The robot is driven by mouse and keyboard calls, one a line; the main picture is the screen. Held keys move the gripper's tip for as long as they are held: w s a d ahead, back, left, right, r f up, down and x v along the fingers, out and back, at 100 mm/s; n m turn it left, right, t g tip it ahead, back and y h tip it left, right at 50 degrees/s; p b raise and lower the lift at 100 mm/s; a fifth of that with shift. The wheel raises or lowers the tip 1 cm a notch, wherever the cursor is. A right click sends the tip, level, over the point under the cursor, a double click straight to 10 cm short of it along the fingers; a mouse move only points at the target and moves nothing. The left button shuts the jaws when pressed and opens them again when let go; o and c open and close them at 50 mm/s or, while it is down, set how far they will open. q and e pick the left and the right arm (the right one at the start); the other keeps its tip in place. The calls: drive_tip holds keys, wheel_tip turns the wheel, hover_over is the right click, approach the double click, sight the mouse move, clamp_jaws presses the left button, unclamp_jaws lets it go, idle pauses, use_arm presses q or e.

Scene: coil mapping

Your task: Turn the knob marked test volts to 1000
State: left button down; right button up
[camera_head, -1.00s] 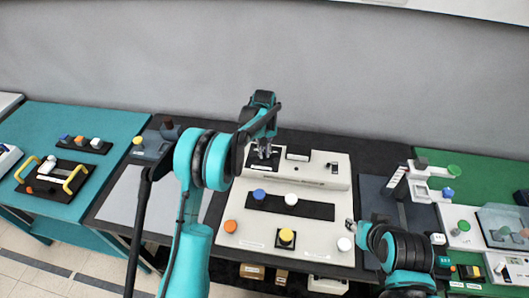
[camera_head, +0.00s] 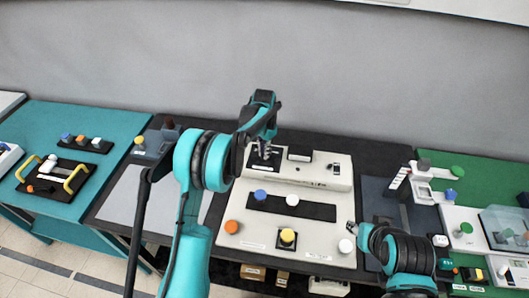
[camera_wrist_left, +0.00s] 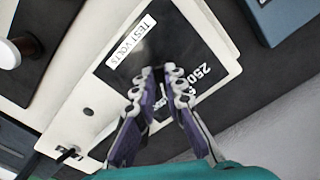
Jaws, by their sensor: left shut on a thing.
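The test volts knob is hidden between the fingers of my left gripper (camera_head: 264,151). In the left wrist view, the gripper's purple fingers (camera_wrist_left: 159,78) are close together over a black dial plate (camera_wrist_left: 160,52). A white label reading TEST VOLTS (camera_wrist_left: 131,40) lies on that plate. White digits reading 250 (camera_wrist_left: 206,69) show to the right of the fingers, with other markings partly covered. The plate sits on the raised back part of the cream console (camera_head: 325,177). My right gripper (camera_head: 352,227) shows only as a small tip near the console's right edge; its jaws are unclear.
An orange button (camera_head: 232,227), a yellow button (camera_head: 288,235) and a white button (camera_head: 346,246) are nearer. A grey wall (camera_head: 330,70) stands behind.

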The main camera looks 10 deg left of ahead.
use_arm(q)
drive_tip(key=shift+m, duration=1.2)
drive_tip(key=c, duration=1.6)
unclamp_jaws()
wheel_tip(320, 180, up, 12)
